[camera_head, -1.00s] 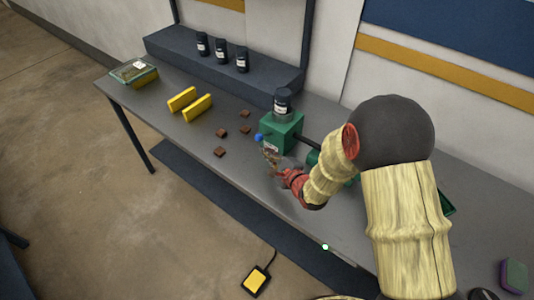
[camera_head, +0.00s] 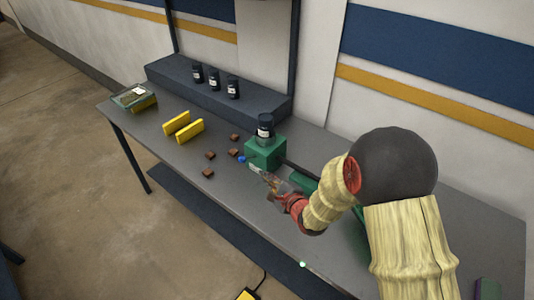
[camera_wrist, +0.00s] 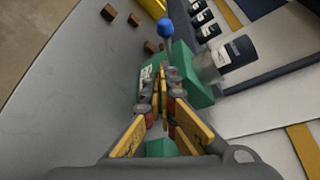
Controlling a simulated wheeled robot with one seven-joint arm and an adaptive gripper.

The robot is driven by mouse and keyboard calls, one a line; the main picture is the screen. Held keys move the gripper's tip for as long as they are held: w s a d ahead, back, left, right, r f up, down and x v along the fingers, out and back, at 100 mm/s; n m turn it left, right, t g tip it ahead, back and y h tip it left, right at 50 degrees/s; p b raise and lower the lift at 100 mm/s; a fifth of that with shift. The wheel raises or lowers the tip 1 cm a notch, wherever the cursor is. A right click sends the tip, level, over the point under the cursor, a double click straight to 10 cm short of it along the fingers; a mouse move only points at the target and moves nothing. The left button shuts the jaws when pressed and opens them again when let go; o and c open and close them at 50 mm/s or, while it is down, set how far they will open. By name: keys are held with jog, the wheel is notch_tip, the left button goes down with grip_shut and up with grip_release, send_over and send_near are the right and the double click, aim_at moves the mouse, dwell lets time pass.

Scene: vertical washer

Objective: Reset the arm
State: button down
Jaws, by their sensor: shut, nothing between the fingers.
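My arm reaches in from the right of the head view. My gripper (camera_head: 268,178) is at its end, just in front of the green box (camera_head: 264,152) on the grey table (camera_head: 225,208). In the wrist view my gripper (camera_wrist: 160,92) is shut with nothing between its fingers, and its fingertips point toward the green box (camera_wrist: 185,65). I cannot tell whether they touch it. A blue knob (camera_wrist: 165,27) on a rod sticks out from the box. A dark bottle with a white label (camera_wrist: 236,54) stands on the box. My arm hides part of the green equipment behind it.
Several brown blocks (camera_head: 208,173) lie left of the green box. Two yellow bars (camera_head: 190,131) and a clear case (camera_head: 133,96) are farther left. Three dark bottles (camera_head: 214,79) stand on the raised shelf (camera_head: 180,82). A yellow pedal (camera_head: 247,294) is on the floor.

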jog(key=shift+r, duration=0.1)
jog(key=s+d+r+n+g+h+b, duration=0.1)
jog(key=s+d+r+n+h, duration=0.3)
jog(key=d+r, duration=0.3)
jog(key=s+d+r+n+g+h+b, duration=0.1)
jog(key=s+d+r+n+h, duration=0.1)
jog(key=s+d+r+n, duration=0.4)
jog(key=s+d+r+n+g, duration=0.1)
jog(key=s+d+n, duration=0.1)
jog(key=s, duration=0.6)
jog(key=s+d+r+n+g+h+b, duration=0.1)
jog(key=s+n, duration=0.3)
jog(key=s, duration=0.4)
jog(key=s+d+r+n+g, duration=0.2)
jog(key=s+d+n+g, duration=0.1)
jog(key=s, duration=0.5)
jog(key=shift+s+r, duration=0.2)
jog(key=shift+s, duration=0.05)
